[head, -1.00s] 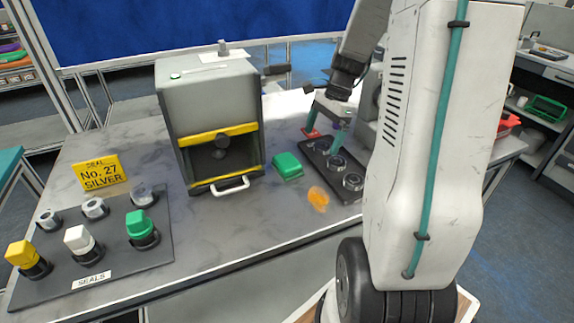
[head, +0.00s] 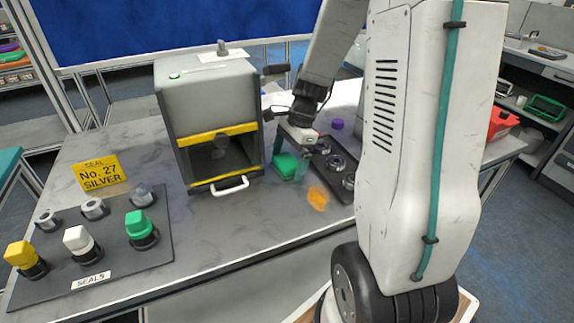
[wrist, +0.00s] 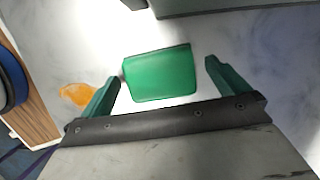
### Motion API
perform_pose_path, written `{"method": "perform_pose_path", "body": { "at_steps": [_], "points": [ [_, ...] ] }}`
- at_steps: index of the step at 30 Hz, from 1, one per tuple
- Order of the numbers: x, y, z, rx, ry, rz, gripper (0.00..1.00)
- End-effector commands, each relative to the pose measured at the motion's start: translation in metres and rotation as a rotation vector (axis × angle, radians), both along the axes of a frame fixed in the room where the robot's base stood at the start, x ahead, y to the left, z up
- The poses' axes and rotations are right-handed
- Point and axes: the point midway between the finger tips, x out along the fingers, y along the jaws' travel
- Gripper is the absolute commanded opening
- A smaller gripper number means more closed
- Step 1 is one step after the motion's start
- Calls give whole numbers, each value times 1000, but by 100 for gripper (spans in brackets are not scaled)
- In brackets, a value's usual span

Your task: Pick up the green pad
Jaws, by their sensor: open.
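The green pad (head: 286,167) lies on the table to the right of the grey press box. In the wrist view the green pad (wrist: 160,74) lies flat, ahead of and between my two teal fingers. My gripper (head: 290,165) is over the pad in the head view, pointing down, with its fingers spread and nothing held. In the wrist view my gripper (wrist: 162,82) is open, with a gap between each finger and the pad's sides. The fingers partly cover the pad in the head view.
The grey press box (head: 205,110) with yellow bars stands close at the left. A black tray (head: 335,185) with round metal parts lies close at the right. An orange stain (head: 318,198) marks the table nearby. A seals board (head: 105,245) and yellow sign (head: 101,173) are farther left.

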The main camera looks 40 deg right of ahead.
Motion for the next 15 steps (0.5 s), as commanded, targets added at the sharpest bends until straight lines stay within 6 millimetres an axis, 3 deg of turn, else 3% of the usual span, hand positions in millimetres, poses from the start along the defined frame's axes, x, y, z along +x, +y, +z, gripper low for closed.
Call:
{"method": "perform_pose_path", "body": {
  "at_steps": [6,11,12,15],
  "points": [
    [0,0,-1,0,-1,1,100],
    [0,0,-1,-1,-1,1,58],
    [0,0,-1,-1,-1,1,54],
    [0,0,-1,-1,-1,0,54]
  ]
}}
